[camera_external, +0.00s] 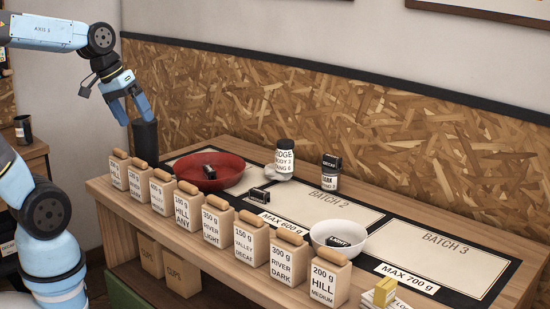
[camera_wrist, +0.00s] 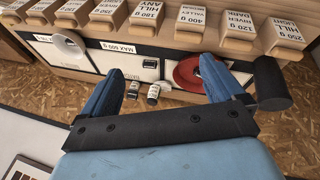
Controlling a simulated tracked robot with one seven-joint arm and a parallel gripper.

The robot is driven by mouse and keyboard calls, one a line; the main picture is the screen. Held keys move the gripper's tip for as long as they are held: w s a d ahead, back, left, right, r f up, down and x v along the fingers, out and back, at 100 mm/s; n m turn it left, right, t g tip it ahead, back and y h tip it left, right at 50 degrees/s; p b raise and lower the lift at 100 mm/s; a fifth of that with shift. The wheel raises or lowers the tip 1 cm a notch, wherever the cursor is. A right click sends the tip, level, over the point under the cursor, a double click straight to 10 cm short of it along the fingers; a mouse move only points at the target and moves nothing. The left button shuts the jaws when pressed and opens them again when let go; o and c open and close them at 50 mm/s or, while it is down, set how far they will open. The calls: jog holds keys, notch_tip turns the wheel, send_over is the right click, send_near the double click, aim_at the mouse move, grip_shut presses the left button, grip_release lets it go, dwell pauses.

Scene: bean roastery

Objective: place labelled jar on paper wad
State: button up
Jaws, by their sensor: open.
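A labelled jar (camera_external: 285,157) with a dark lid and white label stands upright at the back of the table, right of the red bowl. A small pale lump, seemingly the paper wad (camera_external: 272,175), lies at its foot; I cannot tell whether they touch.
A black cylinder (camera_external: 145,142) stands close below my gripper. A red bowl (camera_external: 239,179) and a white bowl (camera_external: 319,230) hold dark pieces. A small black block (camera_external: 259,195) lies between them. Several labelled bags (camera_external: 230,226) line the front edge. Batch 3 (camera_external: 445,255) is clear.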

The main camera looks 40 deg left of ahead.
jog(key=s+a+m+t+y, duration=0.1)
jog(key=s+a+m+y, duration=0.1)
jog(key=s+a, duration=0.2)
jog(key=shift+s+r+t+y, duration=0.2)
jog(key=shift+s+t+y, duration=0.1)
jog(key=shift+t, duration=0.1)
dwell(0.9)
